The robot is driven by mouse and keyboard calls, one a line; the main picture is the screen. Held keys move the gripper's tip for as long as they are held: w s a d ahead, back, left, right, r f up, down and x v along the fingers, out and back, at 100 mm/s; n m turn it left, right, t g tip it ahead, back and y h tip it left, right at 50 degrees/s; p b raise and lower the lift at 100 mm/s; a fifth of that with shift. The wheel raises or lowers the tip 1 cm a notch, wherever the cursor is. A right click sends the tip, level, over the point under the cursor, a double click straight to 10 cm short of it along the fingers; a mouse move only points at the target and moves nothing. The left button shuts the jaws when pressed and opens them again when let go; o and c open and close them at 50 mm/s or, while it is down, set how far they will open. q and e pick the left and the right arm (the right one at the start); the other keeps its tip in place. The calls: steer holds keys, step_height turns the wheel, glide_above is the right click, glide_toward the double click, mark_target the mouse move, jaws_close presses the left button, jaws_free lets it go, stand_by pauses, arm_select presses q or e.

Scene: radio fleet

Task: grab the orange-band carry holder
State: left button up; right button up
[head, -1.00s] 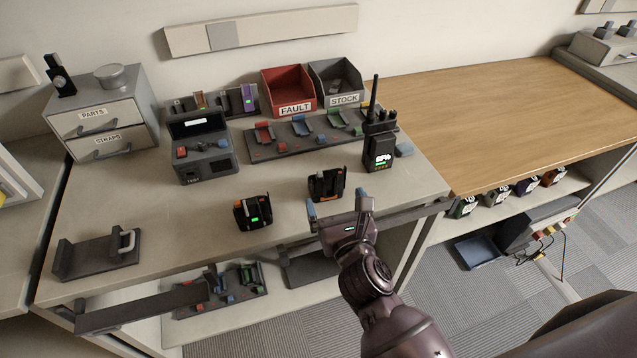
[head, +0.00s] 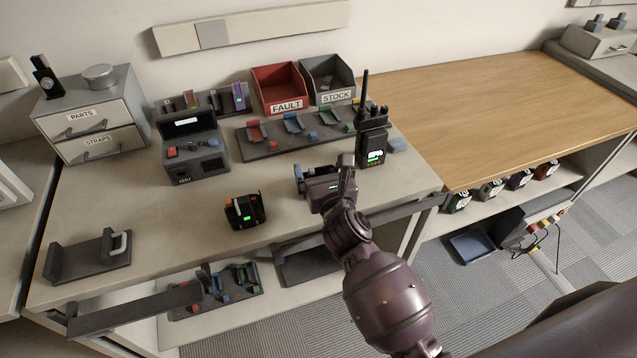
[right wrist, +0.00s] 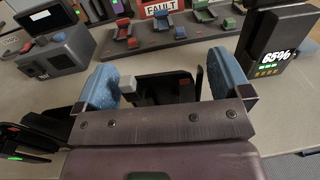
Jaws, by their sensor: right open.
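A small black holder (right wrist: 182,88) sits on the bench between the two blue-padded fingers of my right gripper (right wrist: 165,82) in the right wrist view. The fingers are open on either side of it, with visible gaps. In the head view my right gripper (head: 322,178) covers most of this holder, so its band is hidden. A second black holder-like unit (head: 245,211) with orange parts and a green light stands to the left of the gripper; its edge also shows in the right wrist view (right wrist: 28,138). My left gripper is not in view.
A tall black radio (head: 371,146) stands just right of my right gripper. Behind are a rack with coloured cradles (head: 290,135), a grey tester (head: 192,150), a red FAULT bin (head: 280,88) and a grey STOCK bin (head: 328,80).

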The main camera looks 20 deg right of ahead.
steer(key=shift+w, duration=0.95)
steer(key=c, duration=1.3)
